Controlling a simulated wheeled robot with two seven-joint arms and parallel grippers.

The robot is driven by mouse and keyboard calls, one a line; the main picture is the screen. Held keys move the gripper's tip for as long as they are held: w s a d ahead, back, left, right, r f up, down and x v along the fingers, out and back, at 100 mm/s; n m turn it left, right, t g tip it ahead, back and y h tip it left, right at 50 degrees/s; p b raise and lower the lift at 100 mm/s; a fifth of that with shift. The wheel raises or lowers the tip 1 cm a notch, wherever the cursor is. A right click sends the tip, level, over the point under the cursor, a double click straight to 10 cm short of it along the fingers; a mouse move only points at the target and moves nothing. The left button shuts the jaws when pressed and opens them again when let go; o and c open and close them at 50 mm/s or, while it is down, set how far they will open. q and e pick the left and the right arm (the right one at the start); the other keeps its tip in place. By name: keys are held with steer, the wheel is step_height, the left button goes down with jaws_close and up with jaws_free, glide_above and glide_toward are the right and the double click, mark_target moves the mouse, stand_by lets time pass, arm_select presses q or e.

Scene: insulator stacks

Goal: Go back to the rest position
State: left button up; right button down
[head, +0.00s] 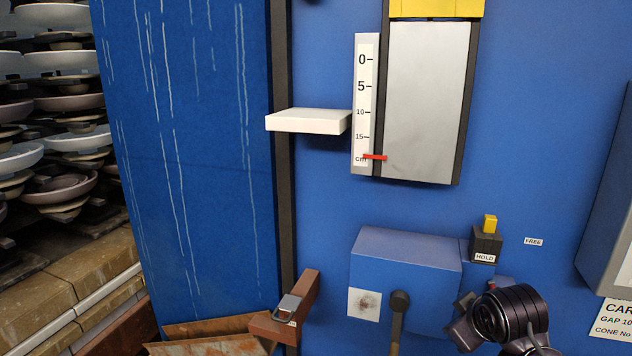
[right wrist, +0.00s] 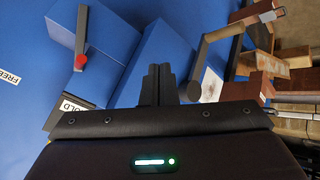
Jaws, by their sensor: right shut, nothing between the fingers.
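My right gripper (right wrist: 160,84) shows in the right wrist view with its two black fingers together and nothing between them. It points at the blue wall unit, apart from its parts as far as I can tell. In the head view my right wrist (head: 508,312) is at the lower right, in front of the blue box (head: 405,262) and below the HOLD switch (head: 485,245); the fingertips are hard to make out there. My left gripper is not in view.
A lever (head: 398,305) sticks out of the blue box; it also shows in the right wrist view (right wrist: 204,55). A red-knobbed black lever (right wrist: 81,45) is left of the fingers. A white shelf (head: 308,121), scale (head: 362,100) and cabinet (head: 612,230) line the wall.

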steer(key=s+a+f+m+g+y, duration=0.1)
steer(key=s+a+f+m+g, duration=0.2)
steer(key=s+f, duration=0.75)
steer(key=s+a+f+m+g, duration=0.15)
steer(key=s+a+f, duration=0.45)
steer(key=s, duration=0.8)
step_height(320, 180, down, 32)
steer(key=s+d+g, duration=0.1)
steer(key=s+g, duration=0.1)
steer(key=s+d+f, duration=0.2)
steer(key=s+f, duration=0.6)
steer(key=s, duration=0.1)
steer(key=s+d+f, duration=0.1)
steer(key=s+f, duration=0.7)
steer(key=s, duration=0.1)
steer(key=shift+s+d+n+g, duration=0.35)
steer(key=shift+s+d+g, duration=0.05)
steer(key=shift+g, duration=0.05)
steer(key=shift+f, duration=0.15)
